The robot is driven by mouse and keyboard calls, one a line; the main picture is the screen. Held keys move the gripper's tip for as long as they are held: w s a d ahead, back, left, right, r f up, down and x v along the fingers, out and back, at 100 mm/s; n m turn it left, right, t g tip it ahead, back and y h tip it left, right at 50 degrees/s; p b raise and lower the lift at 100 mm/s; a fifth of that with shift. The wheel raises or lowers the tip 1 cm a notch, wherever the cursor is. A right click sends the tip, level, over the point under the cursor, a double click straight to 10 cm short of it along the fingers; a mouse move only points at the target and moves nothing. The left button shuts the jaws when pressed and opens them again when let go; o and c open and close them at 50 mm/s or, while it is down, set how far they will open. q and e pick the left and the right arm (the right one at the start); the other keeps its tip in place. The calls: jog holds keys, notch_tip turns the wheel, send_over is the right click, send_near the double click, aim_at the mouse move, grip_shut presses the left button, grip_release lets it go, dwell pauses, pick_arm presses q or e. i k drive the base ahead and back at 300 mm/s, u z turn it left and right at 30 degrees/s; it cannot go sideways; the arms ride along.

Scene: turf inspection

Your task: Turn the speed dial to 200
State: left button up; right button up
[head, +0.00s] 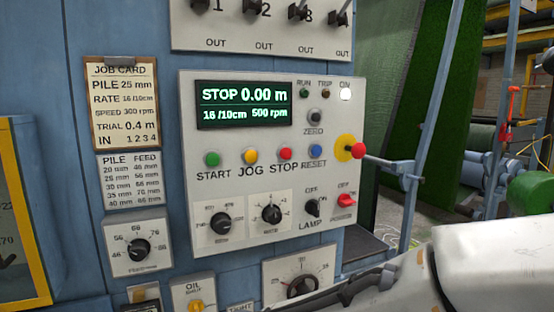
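The control panel (350,200) faces me on a blue machine. Its lower left dial (221,222), a black knob with a pale pointer line, seems to be the speed dial; its scale and label are too blurred to read surely. The display (243,104) reads STOP, 0.00 m, 16/10cm and 500 rpm. My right arm comes in from the lower right, with white and dark parts, below and right of the panel, apart from that dial. Its dark end (352,291) seems to be the gripper; its opening is not clear. My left gripper is not in view.
Close by are a second dial (271,213), the lamp switch (313,207), a red switch (346,201), a red knob (357,150) sticking out, and several push buttons. A feed dial (139,249) sits lower left. A job card (123,101) lists speed 300 rpm.

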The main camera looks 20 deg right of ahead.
aim_at(220, 223)
jog(key=z, duration=1.05)
jog(key=k, duration=1.05)
jog(key=u, duration=1.05)
jog(key=i, duration=0.5)
jog(key=z, duration=0.05)
